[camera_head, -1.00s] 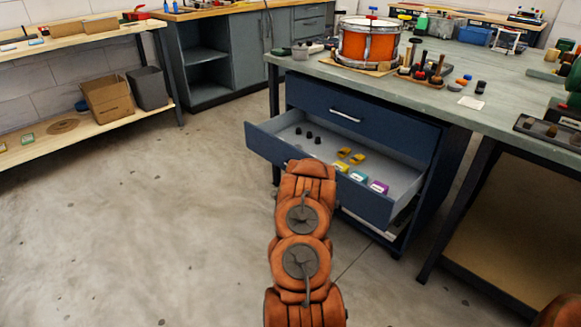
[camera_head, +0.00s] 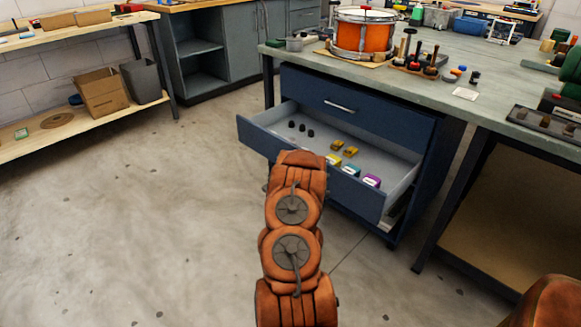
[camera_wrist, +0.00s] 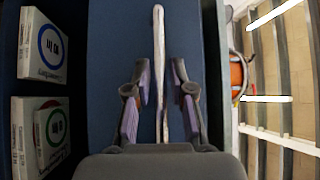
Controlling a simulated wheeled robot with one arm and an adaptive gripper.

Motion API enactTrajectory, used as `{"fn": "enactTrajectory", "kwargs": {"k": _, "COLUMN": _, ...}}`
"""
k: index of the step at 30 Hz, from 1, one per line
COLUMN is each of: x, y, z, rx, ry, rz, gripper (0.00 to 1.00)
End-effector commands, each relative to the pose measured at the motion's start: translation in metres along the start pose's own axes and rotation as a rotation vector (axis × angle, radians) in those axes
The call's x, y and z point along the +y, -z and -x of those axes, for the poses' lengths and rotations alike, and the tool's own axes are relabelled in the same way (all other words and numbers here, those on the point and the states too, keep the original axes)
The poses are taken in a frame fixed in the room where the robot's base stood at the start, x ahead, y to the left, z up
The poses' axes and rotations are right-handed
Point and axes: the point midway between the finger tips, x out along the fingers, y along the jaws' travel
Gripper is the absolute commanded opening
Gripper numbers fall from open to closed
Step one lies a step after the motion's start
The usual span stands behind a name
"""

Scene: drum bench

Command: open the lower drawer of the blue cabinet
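The blue cabinet (camera_head: 352,118) stands under the bench. Its lower drawer (camera_head: 287,148) is pulled well out, while the upper drawer stays shut with its handle (camera_head: 339,106) uncovered. In the head view, my orange arm covers part of the lower drawer's front and hides my gripper. In the wrist view, my gripper (camera_wrist: 160,75) has its two purple-padded fingers apart, one on each side of a pale bar handle (camera_wrist: 158,40) on a blue front. Gaps show between fingers and bar, so I see no clear contact.
The open drawer holds black pieces (camera_head: 301,128), yellow pieces (camera_head: 350,151), and teal (camera_head: 351,170) and purple (camera_head: 372,181) boxes. Labelled white boxes (camera_wrist: 43,48) show in the wrist view. An orange drum (camera_head: 363,38) stands on the bench.

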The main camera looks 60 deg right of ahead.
Motion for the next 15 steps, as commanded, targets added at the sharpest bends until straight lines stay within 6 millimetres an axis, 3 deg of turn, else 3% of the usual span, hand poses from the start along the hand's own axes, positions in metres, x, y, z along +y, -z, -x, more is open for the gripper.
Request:
{"fn": "enactTrajectory", "kwargs": {"k": 8, "x": 0.000, "y": 0.001, "z": 0.013, "rx": 0.002, "ry": 0.000, "rz": 0.000, "gripper": 0.23}}
{"fn": "enactTrajectory", "kwargs": {"k": 15, "x": 0.001, "y": 0.001, "z": 0.046, "rx": 0.002, "ry": -0.003, "rz": 0.000, "gripper": 0.23}}
